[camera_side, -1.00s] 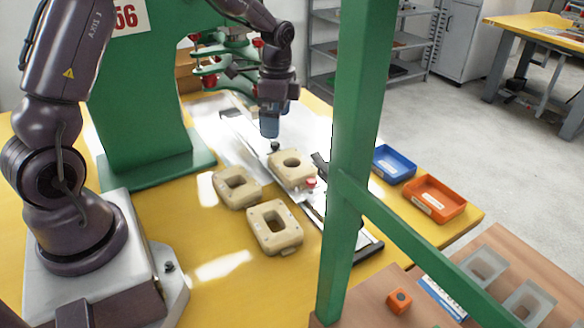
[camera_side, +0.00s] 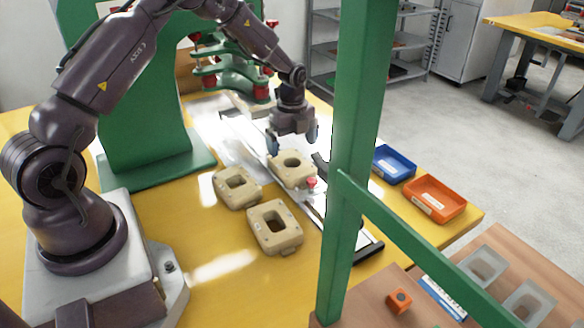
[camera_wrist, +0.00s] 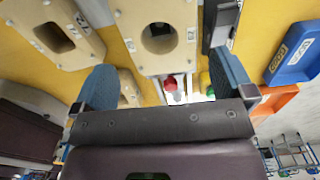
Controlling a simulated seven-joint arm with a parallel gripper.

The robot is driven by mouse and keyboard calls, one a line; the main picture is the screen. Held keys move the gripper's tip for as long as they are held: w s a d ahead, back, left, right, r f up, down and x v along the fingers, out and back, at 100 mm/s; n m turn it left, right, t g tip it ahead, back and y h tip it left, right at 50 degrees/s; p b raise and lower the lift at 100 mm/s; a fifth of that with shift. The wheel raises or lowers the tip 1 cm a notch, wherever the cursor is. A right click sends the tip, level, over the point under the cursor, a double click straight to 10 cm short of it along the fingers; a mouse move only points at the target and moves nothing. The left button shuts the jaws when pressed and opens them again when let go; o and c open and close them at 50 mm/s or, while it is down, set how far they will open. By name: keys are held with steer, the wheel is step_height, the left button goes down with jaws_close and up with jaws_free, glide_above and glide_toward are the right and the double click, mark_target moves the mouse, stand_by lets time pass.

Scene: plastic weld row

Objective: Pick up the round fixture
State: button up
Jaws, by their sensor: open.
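The round fixture (camera_side: 291,176) is a beige block with a round hole, lying flat on the light plate on the yellow table. In the wrist view the round fixture (camera_wrist: 158,66) shows at the top centre with its hole. My gripper (camera_side: 292,141) is open and empty just above it, fingers pointing down, one toward each side. In the wrist view the two blue fingers of my gripper (camera_wrist: 163,82) stand wide apart, with the fixture beyond them. I cannot tell the exact height gap.
Two beige fixtures with squarish holes, one (camera_side: 220,197) left and one (camera_side: 285,243) in front, lie close by. A red knob (camera_side: 311,182) sits at the round fixture's right. Blue (camera_side: 396,175) and orange (camera_side: 446,216) bins stand right. A green post (camera_side: 350,130) rises in front.

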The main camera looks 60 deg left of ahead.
mark_target(293, 160)
step_height(293, 160, down, 6)
steer(key=shift+r, duration=0.15)
stand_by(0.3)
steer(key=c, duration=0.7)
steer(key=shift+c, duration=0.3)
steer(key=shift+r, duration=0.1)
step_height(293, 160, up, 15)
stand_by(0.4)
